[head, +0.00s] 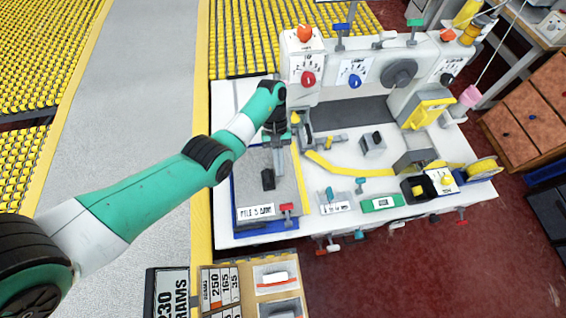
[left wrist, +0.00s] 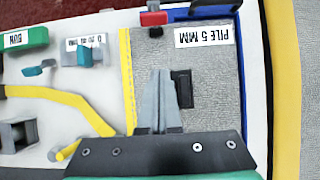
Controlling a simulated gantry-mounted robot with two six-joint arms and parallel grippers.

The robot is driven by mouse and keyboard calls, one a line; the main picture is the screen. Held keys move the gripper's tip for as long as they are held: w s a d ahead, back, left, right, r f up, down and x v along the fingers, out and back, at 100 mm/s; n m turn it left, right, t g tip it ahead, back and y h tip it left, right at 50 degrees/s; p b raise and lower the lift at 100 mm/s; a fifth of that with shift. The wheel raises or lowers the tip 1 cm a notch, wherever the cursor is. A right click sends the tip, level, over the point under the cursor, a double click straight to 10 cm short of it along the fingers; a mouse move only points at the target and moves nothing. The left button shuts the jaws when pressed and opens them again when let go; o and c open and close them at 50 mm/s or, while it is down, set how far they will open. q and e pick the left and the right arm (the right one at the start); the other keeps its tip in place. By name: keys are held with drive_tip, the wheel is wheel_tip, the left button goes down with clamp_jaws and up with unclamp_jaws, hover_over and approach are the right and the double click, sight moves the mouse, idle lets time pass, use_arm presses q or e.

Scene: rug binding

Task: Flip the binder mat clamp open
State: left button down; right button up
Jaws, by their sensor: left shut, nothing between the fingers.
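The grey binder mat (head: 251,160) lies at the left of the white table, with a yellow strip along its right edge and a "PILE 5 MM" label (head: 256,211) at its front. A red-handled clamp (head: 288,208) sits at the mat's front right corner; it also shows in the left wrist view (left wrist: 153,18). A small black block (head: 268,179) stands on the mat, just beside the fingers. My left gripper (head: 279,174) is over the mat, short of the red-handled clamp and apart from it. Its fingers (left wrist: 160,75) are together and empty. My right gripper is out of view.
The binding machine (head: 375,65) with knobs stands behind. A yellow binding strip (head: 348,171) runs right of the mat to a yellow reel (head: 483,170). A teal lever (head: 360,184) and green block (head: 382,203) stand near the front. A box of labels (head: 252,290) lies in front of the table.

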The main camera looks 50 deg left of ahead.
sight(287, 215)
use_arm(q)
drive_tip(key=b+x, duration=0.1)
drive_tip(key=x, duration=0.8)
drive_tip(key=shift+s+f, duration=0.1)
drive_tip(key=shift+f, duration=0.15)
drive_tip(key=shift+s+d+r+p, duration=0.45)
drive_tip(key=shift+d+r+p, duration=0.4)
drive_tip(key=shift+p, duration=0.2)
drive_tip(key=shift+s+d+r+p, duration=0.1)
drive_tip(key=shift+d+r+p, duration=0.2)
drive_tip(key=shift+d+r, duration=0.15)
drive_tip(key=shift+s, duration=0.1)
drive_tip(key=shift+d, duration=0.15)
